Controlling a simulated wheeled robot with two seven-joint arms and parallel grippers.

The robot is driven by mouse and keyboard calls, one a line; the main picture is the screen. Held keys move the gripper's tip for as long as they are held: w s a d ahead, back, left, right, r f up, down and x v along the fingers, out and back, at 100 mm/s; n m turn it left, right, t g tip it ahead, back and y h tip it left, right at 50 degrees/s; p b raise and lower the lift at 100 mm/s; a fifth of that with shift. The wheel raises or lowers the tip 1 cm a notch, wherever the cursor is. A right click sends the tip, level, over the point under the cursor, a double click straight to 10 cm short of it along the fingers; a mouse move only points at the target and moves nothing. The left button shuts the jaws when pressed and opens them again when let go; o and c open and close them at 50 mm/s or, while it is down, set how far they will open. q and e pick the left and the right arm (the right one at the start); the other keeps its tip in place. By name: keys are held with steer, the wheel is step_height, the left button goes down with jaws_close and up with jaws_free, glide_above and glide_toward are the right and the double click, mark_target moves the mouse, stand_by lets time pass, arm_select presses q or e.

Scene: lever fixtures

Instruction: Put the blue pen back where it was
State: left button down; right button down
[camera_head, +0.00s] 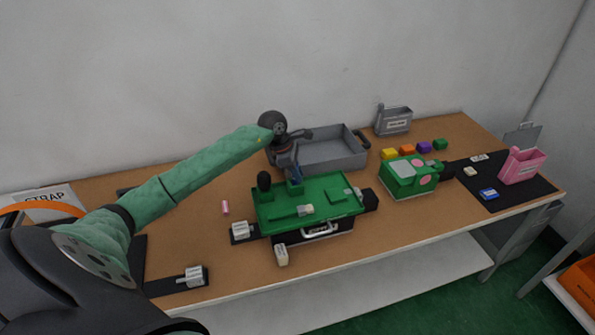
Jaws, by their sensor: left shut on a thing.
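My left gripper (289,160) reaches down over the back of the green fixture (270,213). It is shut on a thin dark blue thing that looks like the blue pen (296,173), mostly hidden by the fingers. Its lower end is at a small teal-blue block (296,187) at the fixture's back edge. I cannot tell whether the pen is inside that block or just above it. My right gripper is not in view.
A grey tray (345,162) stands close behind the gripper. A dark knob (264,181) rises at the fixture's left. Right are a green box (402,185), several coloured blocks and a pink bin (522,168). The wooden table's (400,225) front right is clear.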

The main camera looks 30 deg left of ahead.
arm_select(q)
steer(key=shift+f, duration=0.1)
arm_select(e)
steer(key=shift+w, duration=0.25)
arm_select(q)
steer(key=c, duration=1.3)
jaws_free()
steer(key=shift+c, duration=0.2)
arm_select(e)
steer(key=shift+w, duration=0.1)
arm_select(q)
steer(key=shift+r, duration=0.2)
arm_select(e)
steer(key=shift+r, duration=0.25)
